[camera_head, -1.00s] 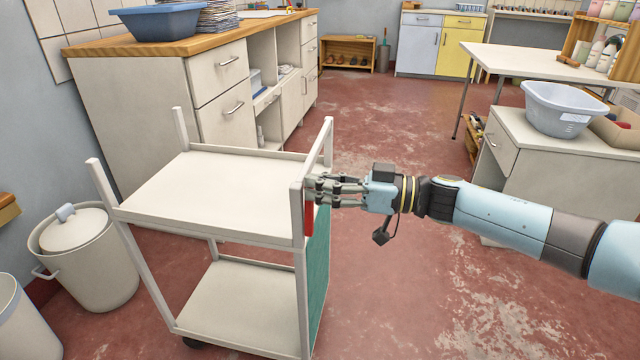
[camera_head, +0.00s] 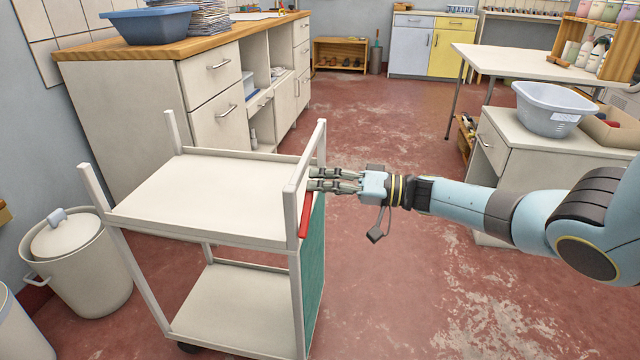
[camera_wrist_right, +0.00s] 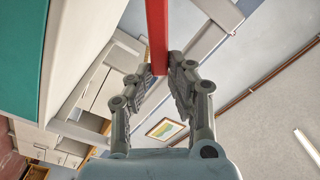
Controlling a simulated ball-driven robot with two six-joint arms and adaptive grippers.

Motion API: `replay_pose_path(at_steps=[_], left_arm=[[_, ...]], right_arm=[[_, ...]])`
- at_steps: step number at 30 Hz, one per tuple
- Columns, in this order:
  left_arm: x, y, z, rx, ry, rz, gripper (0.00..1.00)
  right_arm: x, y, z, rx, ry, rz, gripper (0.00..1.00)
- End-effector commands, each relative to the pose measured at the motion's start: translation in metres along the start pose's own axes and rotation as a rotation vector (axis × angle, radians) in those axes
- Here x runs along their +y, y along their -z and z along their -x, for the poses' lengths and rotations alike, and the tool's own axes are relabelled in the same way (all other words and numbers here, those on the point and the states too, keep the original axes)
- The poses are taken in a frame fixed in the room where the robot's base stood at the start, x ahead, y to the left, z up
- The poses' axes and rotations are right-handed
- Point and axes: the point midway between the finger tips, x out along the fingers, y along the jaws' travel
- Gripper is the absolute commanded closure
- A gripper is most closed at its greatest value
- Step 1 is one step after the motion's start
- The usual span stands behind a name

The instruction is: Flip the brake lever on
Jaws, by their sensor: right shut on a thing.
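The red brake lever (camera_head: 305,214) is on the right side of the white trolley (camera_head: 200,197), near its top corner post. It slants a little, its lower end toward the near post. In the right wrist view the lever (camera_wrist_right: 157,32) is a red bar whose end sits between the fingertips. My right gripper (camera_head: 312,180) comes in from the right and is shut on the lever's upper end; it also shows in the wrist view (camera_wrist_right: 163,72). The fingers hide that end in the head view. My left gripper is not in view.
A green panel (camera_head: 313,262) covers the trolley's side below the lever. A drawer cabinet (camera_head: 140,110) stands behind the trolley, and a white bin (camera_head: 85,275) is at its left. A grey basin (camera_head: 550,112) stands on a cabinet at right. The red floor between is open.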

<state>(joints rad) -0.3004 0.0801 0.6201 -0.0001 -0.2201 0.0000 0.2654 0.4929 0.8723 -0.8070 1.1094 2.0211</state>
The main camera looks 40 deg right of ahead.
Motion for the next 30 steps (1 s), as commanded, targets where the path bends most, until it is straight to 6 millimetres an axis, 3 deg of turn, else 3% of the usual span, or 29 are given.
replay_pose_path(at_steps=[7,25,26,30], left_arm=[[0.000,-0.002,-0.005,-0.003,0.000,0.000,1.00],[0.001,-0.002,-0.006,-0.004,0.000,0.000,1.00],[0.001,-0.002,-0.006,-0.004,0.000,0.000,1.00],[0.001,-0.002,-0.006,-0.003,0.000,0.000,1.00]], right_arm=[[0.012,-0.001,0.000,0.001,-0.003,-0.096,1.00],[0.015,-0.001,0.001,0.000,-0.004,-0.133,1.00],[0.015,-0.001,0.001,0.000,-0.004,-0.133,0.79],[0.015,-0.001,0.001,0.000,-0.003,-0.133,0.60]])
